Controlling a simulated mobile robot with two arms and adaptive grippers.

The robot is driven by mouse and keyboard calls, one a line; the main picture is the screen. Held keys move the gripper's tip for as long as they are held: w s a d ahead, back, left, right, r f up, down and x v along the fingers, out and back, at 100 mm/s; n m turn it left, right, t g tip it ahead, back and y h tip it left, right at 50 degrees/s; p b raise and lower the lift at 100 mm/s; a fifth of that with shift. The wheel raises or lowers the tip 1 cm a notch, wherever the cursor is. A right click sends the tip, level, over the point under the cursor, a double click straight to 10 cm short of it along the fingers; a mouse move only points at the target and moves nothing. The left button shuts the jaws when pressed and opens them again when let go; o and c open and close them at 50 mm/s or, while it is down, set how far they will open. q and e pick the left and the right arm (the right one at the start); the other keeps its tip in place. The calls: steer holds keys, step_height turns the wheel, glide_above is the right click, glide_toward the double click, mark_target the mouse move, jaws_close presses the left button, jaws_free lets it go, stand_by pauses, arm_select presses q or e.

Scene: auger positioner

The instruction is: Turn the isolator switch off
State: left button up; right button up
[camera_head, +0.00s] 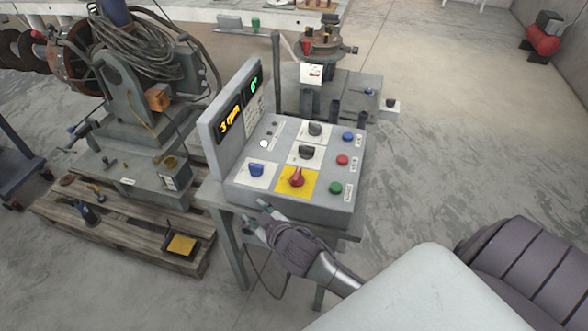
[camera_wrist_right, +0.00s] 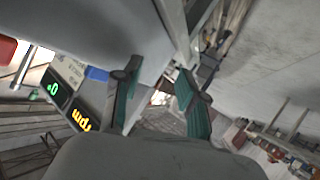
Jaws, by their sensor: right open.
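The isolator switch (camera_head: 297,177) is a red knob on a yellow plate at the front of the grey control panel (camera_head: 318,208). Its exact setting is too small to read. My right gripper (camera_head: 257,212) is at the panel's lower front left edge, below and to the left of the red knob and apart from it. In the right wrist view, its two green-padded fingers (camera_wrist_right: 160,98) are spread with nothing held between them. The panel's lit displays (camera_wrist_right: 70,110) show at the left there; I cannot make out the red knob. My left gripper is out of view.
A blue knob (camera_head: 256,170) sits left of the isolator, and black knobs (camera_head: 306,153) sit behind it. Blue, red and green buttons (camera_head: 336,188) line the right side. An upright display (camera_head: 230,122) stands at the panel's left. Machinery on a pallet (camera_head: 110,232) is farther left.

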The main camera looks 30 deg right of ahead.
steer(key=w+a+r+n+t+y, duration=0.2)
steer(key=w+a+r+n+y, duration=0.15)
steer(key=r, duration=0.45)
steer(key=w+a+r+n+t+y, duration=0.25)
steer(key=a+r+n+y, duration=0.2)
steer(key=r, duration=0.35)
steer(key=a+r+n+g+y, duration=0.5)
steer(key=r+n+y, duration=0.1)
steer(key=n+y, duration=0.15)
steer(key=n+g+h+p, duration=0.2)
steer(key=n+g+h, duration=0.4)
steer(key=g+h, duration=0.85)
glide_above(297, 173)
step_height(297, 173, down, 2)
steer(key=f+t+h, duration=0.1)
steer(key=t, duration=0.1)
step_height(297, 173, down, 13)
steer(key=p, duration=0.3)
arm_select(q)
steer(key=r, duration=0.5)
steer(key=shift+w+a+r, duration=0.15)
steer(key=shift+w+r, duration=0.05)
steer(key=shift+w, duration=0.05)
